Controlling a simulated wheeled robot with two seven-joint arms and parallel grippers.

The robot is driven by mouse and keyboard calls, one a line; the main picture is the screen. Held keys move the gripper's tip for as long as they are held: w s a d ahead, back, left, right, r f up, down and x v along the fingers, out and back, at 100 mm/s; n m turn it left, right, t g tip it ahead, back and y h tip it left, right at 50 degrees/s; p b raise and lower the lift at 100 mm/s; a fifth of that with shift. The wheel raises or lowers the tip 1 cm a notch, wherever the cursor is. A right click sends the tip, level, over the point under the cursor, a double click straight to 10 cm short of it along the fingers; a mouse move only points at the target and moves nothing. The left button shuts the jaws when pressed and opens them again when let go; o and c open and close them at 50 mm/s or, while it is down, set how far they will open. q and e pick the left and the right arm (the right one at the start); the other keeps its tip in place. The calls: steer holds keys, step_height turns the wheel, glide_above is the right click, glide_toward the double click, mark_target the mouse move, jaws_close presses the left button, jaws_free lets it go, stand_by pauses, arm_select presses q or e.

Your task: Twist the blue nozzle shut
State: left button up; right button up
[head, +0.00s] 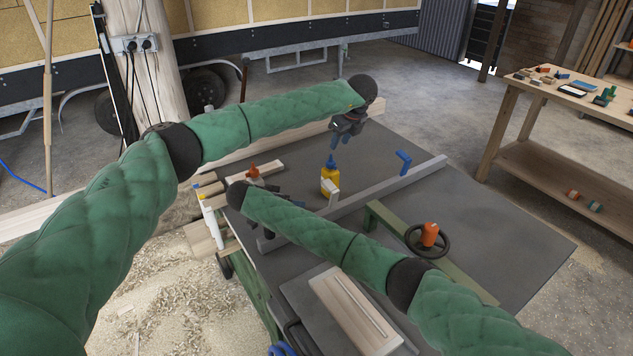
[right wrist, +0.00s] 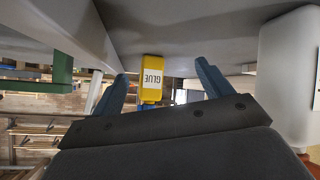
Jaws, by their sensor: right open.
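The yellow glue bottle (head: 328,186) stands upright on the grey table top, with its blue nozzle (head: 331,161) pointing up. My left gripper (head: 338,146) points down just above the nozzle, apart from it; its finger gap is unclear. My right gripper (right wrist: 161,71) is open, its two blue fingers apart. In the head view my right forearm partly covers the right gripper, left of the bottle.
A long grey rail (head: 384,184) with a blue handle (head: 403,160) crosses the table beside the bottle. A black wheel with an orange knob (head: 430,234) stands to the right. The table's right part is clear.

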mark_target(334, 179)
steer(key=w+d+m+h, duration=0.1)
steer(key=w+d, duration=0.1)
steer(key=w+d+m+h, duration=0.1)
steer(key=w+d, duration=0.1)
steer(key=shift+w+f+m, duration=0.1)
steer(key=shift+w+m, duration=0.3)
steer(key=w+d+m, duration=0.1)
steer(key=w+d+r+m+h, duration=0.1)
steer(key=d, duration=0.1)
steer(key=w+d+m+h, duration=0.1)
steer(key=w, duration=0.1)
steer(key=shift+w+d+r+t, duration=0.1)
steer(key=shift+d+r+t, duration=0.2)
steer(key=shift+d+r, duration=0.05)
steer(key=shift+w+d, duration=0.2)
steer(key=shift+d, duration=0.05)
steer(key=shift+x, duration=3.75)
steer(key=shift+r, duration=0.1)
